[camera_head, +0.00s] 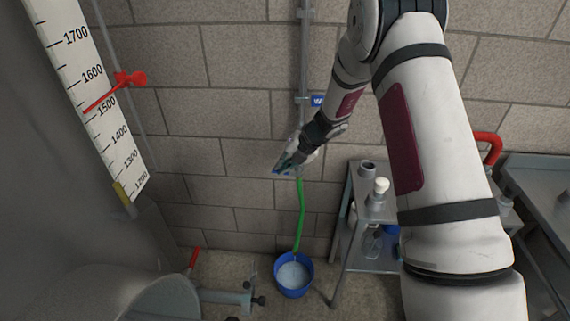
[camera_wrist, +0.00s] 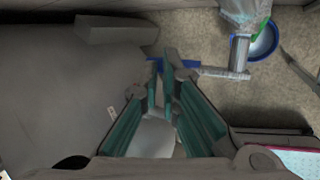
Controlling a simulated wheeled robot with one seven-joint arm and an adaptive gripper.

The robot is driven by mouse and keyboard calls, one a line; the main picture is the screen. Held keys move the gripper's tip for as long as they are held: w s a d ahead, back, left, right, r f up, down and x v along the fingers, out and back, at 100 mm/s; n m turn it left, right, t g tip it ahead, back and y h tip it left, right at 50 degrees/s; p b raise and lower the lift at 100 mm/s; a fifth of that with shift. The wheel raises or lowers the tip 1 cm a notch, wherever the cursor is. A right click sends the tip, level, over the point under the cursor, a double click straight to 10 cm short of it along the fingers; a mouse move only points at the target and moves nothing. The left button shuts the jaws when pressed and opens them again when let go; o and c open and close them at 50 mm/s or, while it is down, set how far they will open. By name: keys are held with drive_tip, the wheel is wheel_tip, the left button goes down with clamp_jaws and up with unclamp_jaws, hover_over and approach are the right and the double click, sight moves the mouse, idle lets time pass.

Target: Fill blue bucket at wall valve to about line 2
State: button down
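The blue bucket (camera_head: 294,288) stands upright on the floor by the wall, with pale water inside; its level lines are too small to read. It also shows in the wrist view (camera_wrist: 272,42). A green hose (camera_head: 301,212) hangs from the wall valve down into the bucket. The metal spout (camera_wrist: 239,53) and blue lever (camera_wrist: 191,63) of the valve show in the wrist view. My gripper (camera_head: 282,168) is at the valve. Its teal fingers (camera_wrist: 163,62) are slightly apart, with the tips at the lever; it shows on both sides of them. The valve body is mostly hidden.
A metal cart (camera_head: 346,245) with bottles stands right of the bucket. A large grey tank (camera_head: 60,190) with a scale and red pointer (camera_head: 120,85) fills the left. A tank outlet with a red handle (camera_head: 194,257) is left of the bucket. A table (camera_head: 535,185) is at right.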

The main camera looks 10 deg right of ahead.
drive_tip(key=shift+a+f, duration=0.3)
drive_tip(key=shift+a, duration=0.4)
drive_tip(key=shift+f, duration=0.1)
drive_tip(key=shift+w+d, duration=0.1)
